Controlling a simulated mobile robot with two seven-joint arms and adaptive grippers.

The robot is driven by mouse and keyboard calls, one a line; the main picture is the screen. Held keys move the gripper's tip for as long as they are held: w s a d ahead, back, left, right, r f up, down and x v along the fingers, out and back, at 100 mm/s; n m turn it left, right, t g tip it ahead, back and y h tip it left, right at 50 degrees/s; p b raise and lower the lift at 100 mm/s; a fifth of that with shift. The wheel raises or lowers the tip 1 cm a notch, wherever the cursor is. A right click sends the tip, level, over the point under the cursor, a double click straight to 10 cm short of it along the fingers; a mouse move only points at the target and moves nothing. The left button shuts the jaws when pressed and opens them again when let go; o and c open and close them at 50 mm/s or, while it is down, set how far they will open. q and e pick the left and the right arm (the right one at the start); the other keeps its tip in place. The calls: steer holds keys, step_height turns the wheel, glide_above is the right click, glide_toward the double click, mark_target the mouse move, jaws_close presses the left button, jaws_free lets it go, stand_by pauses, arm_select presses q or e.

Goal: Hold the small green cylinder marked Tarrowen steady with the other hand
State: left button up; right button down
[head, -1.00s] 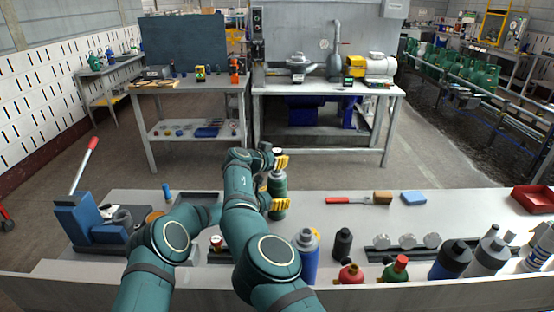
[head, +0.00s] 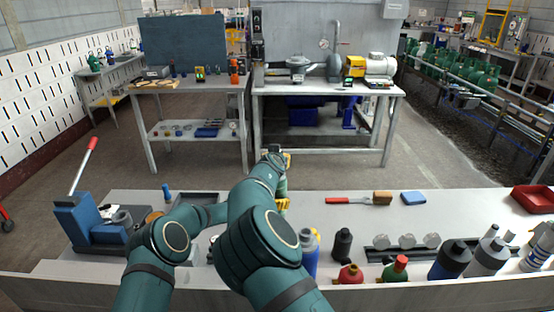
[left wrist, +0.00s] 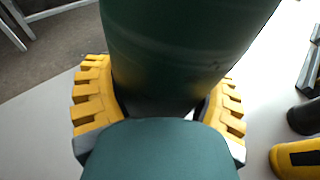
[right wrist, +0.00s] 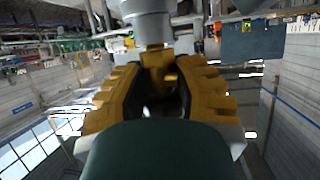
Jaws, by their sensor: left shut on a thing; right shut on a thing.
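The green cylinder (head: 283,186) is upright above the bench, mostly hidden behind my right arm in the head view. Its dark green body fills the top of the left wrist view (left wrist: 185,45). No marking on it is readable. My left gripper (head: 283,204) is shut around the lower body, with its yellow fingers on both sides in the left wrist view (left wrist: 160,110). My right gripper (head: 284,160) is at the cylinder's top. In the right wrist view (right wrist: 160,85) its fingers are close together on a small part that is hard to make out.
A blue vise-like press (head: 80,222) with a red-tipped lever stands at the left. A blue bottle (head: 310,255), a black bottle (head: 342,244) and several others stand along the front. A red-handled brush (head: 350,200) and blue block (head: 413,198) lie behind.

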steer(key=shift+a, duration=0.1)
steer(key=shift+r+n+y, duration=0.1)
steer(key=shift+n+y, duration=1.2)
steer(key=shift+y, duration=0.2)
steer(key=shift+n+y, duration=0.5)
steer(key=shift+f+n+y, duration=0.2)
steer(key=shift+n+y, duration=0.2)
steer(key=shift+y, duration=0.2)
steer(key=shift+r, duration=0.15)
steer(key=shift+f+n+g+y, duration=0.2)
steer(key=shift+n+g+y, duration=0.2)
steer(key=shift+n+y, duration=0.3)
